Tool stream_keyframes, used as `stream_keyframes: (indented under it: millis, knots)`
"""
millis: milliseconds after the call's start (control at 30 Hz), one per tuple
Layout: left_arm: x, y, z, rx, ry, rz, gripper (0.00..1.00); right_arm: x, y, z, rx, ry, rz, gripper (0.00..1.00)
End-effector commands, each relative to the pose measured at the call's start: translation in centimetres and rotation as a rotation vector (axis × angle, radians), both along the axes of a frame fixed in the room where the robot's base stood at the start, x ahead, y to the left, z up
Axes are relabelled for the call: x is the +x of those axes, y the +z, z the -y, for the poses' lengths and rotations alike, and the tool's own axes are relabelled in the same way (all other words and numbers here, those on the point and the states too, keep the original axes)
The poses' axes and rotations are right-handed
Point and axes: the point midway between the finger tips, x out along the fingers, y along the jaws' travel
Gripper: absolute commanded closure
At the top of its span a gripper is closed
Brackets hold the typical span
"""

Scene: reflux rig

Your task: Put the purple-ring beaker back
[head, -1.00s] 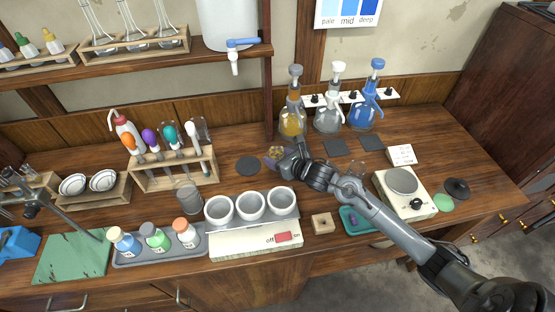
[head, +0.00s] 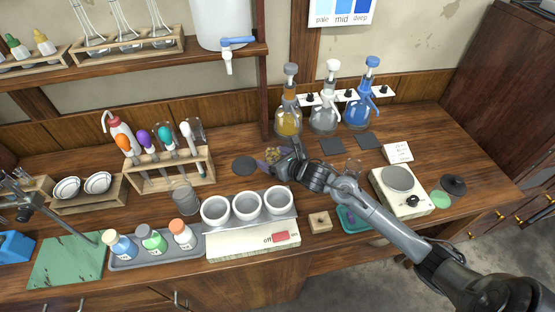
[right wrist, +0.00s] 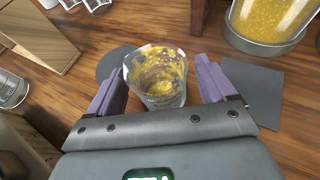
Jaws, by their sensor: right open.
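A clear glass beaker (right wrist: 157,76) smeared with yellow-brown stuff stands on the wooden bench in the right wrist view. I cannot make out a purple ring on it. My right gripper (right wrist: 160,88) is open, with one purple-padded finger on each side of the beaker and gaps to the glass. In the head view the right gripper (head: 277,159) is low over the bench, and the beaker (head: 272,153) is partly hidden by it. A dark round mat (head: 245,166) lies just left of the beaker. My left gripper is not in view.
Dark square mats (head: 332,146) lie to the right, below several flasks (head: 288,118). Another glass beaker (head: 353,167) stands behind my right arm. A test-tube rack (head: 170,180), a grey beaker (head: 185,198) and white cups (head: 247,207) stand left and in front.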

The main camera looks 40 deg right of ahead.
Motion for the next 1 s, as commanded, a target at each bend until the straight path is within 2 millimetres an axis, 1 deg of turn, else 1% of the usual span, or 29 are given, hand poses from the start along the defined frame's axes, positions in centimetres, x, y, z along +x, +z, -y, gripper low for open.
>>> stream_keyframes:
  millis: [100,233,500,700,800,1000]
  knots:
    - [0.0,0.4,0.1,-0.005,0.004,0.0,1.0,-0.2,0.4,0.0,-0.001,0.0,0.0,0.16]
    - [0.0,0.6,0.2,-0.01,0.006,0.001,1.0,-1.5,0.9,0.1,-0.004,0.001,0.0,0.16]
    - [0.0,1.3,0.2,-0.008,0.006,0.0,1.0,-5.9,2.7,0.0,-0.005,0.004,-0.004,0.16]
    - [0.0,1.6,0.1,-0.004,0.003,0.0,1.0,-8.7,3.9,0.1,-0.002,0.002,-0.002,0.16]
    - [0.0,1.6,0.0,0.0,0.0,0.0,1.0,-9.7,4.3,0.1,-0.001,0.0,-0.002,0.16]
    - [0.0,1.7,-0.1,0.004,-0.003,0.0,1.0,-10.8,4.8,0.1,0.0,0.0,-0.001,0.16]
